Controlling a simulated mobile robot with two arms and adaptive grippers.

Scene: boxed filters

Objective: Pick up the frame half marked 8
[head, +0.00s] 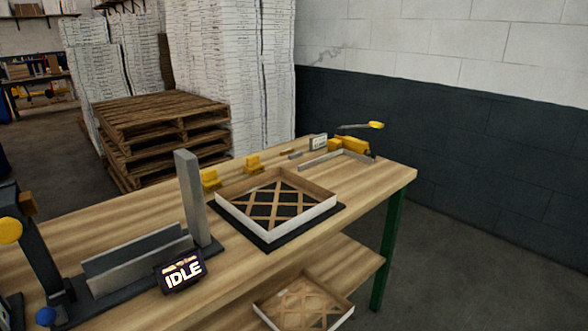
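A square frame half (303,222) with white outer walls, a brown inner side and a diagonal lattice lies on a dark mat (268,246) on the workbench. A second, similar frame half (300,301) lies on the shelf below, near the bottom edge of the view. Its lattice has a lighter brown backing. I cannot read a number 8 on either one. Neither of my grippers shows in the head view.
The wooden workbench (375,178) carries a grey fixture with an upright post (192,195), a display reading IDLE (182,274), yellow blocks and a yellow-handled clamp (348,146). Stacked pallets (160,125) stand behind. Open floor lies at right.

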